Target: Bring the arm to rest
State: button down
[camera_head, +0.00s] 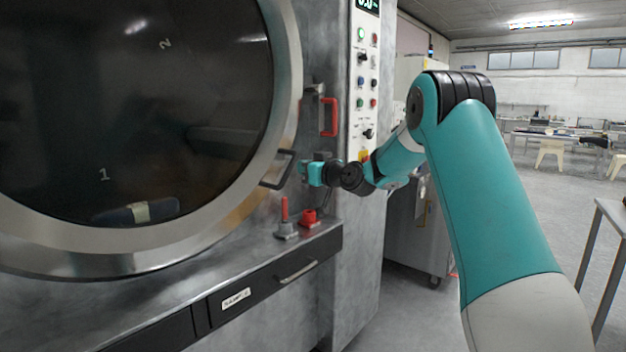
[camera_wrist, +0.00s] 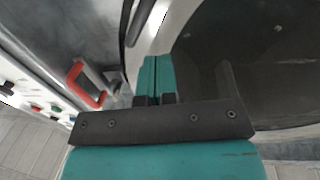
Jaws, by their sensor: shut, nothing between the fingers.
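My arm, teal with black joints, reaches from the lower right of the head view toward the washer front. My gripper (camera_head: 303,170) is just right of the dark door handle (camera_head: 279,170); I cannot tell whether they touch. In the wrist view the gripper's teal fingers (camera_wrist: 154,75) are pressed together, shut with nothing between them. The washer's big round door (camera_head: 130,110) appears closed, with dark glass in a metal ring. The door ring also shows in the wrist view (camera_wrist: 175,28).
A red handle (camera_head: 330,117) is above the gripper, near the button panel (camera_head: 364,85). A red lever (camera_head: 285,215) and a red knob (camera_head: 309,218) stand on the ledge below. A grey table (camera_head: 611,215) is at the right edge. Open floor lies between.

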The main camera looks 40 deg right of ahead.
jog(key=s+a+r+n+g+y+p, duration=0.1)
jog(key=s+a+g+y, duration=0.15)
jog(key=s+a, duration=0.5)
jog(key=s+a+n+g+y+p, duration=0.15)
jog(key=s+a+g, duration=0.25)
jog(key=a, duration=0.6)
jog(key=s+a+r+n+g+y+p, duration=0.1)
jog(key=s+a+g+p, duration=0.15)
jog(key=s+a, duration=0.45)
jog(key=s+a+f+n+g+h+p, duration=0.1)
jog(key=s+a+g, duration=0.2)
jog(key=s, duration=1)
jog(key=s+a+f+n+g+h+p, duration=0.1)
jog(key=s+a+g, duration=0.3)
jog(key=s, duration=0.8)
jog(key=shift+s+a+f+g+h+p, duration=0.2)
jog(key=shift+s+f+g+h+p, duration=0.25)
jog(key=shift+f+g, duration=0.3)
